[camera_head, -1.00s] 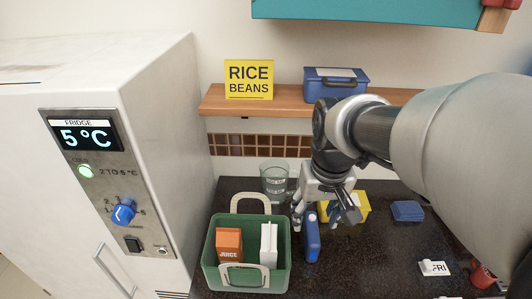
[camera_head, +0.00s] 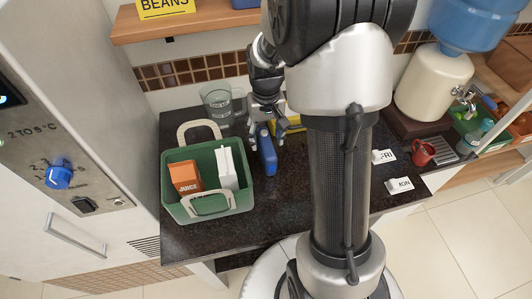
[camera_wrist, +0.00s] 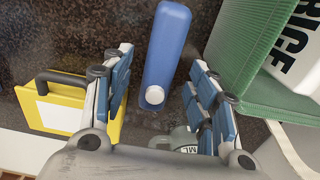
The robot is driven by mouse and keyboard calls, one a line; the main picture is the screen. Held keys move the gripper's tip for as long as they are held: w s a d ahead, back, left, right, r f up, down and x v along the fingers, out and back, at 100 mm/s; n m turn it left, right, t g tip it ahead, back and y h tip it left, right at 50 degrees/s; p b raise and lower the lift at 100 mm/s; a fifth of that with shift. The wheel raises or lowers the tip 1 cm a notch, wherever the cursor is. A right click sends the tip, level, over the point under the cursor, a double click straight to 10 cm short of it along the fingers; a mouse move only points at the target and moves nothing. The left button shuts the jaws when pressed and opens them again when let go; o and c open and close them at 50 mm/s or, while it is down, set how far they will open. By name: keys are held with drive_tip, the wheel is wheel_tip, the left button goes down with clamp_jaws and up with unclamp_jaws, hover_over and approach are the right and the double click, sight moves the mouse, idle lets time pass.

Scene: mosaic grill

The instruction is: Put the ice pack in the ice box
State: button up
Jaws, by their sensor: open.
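The ice pack is a blue upright slab (camera_head: 267,152) with a white cap, standing on the dark counter just right of a green basket. In the wrist view the ice pack (camera_wrist: 166,42) lies beyond and between my fingers. My gripper (camera_head: 267,130) is open just above and behind it. In the wrist view my gripper (camera_wrist: 161,70) has its two blue-padded fingers spread, with gaps on both sides of the pack. No box is readable as the ice box; a blue box (camera_head: 245,3) on the shelf is mostly cut off.
The green basket (camera_head: 245,200) holds an orange juice carton (camera_head: 184,176) and a white carton (camera_head: 227,167). A clear jug (camera_head: 216,100) stands behind. A yellow case (camera_wrist: 60,108) is beside my gripper. A red mug (camera_head: 422,153) and labels stand right. The front counter is clear.

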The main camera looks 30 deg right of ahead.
drive_tip(key=f+b, duration=0.1)
drive_tip(key=f, duration=0.1)
drive_tip(key=f+b, duration=0.1)
drive_tip(key=f, duration=0.4)
drive_tip(key=shift+s+a+f+b, duration=0.1)
drive_tip(key=shift+s+f+b, duration=0.15)
drive_tip(key=shift+b, duration=0.15)
drive_tip(key=shift+r, duration=0.1)
clamp_jaws()
